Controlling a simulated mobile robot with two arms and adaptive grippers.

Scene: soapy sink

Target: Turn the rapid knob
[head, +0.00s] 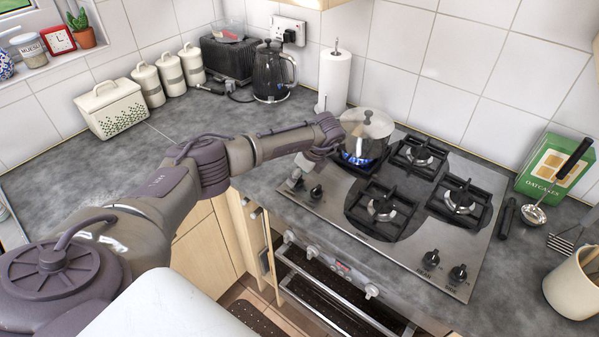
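A steel gas hob (330,208) is set in the grey worktop. Two dark knobs sit at its front left, one of them clearly visible (316,192), the other partly hidden close to my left gripper (302,168). Two more knobs, one on the left (431,259) and one on the right (458,274), sit at its front right. My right gripper is out of view.
A lidded steel pot (366,134) stands on the back left burner over a blue flame (354,159). A paper towel roll (334,80) and black kettle (272,72) stand behind. A ladle (533,214) and cream pot (574,285) are at right. The oven (340,295) is below.

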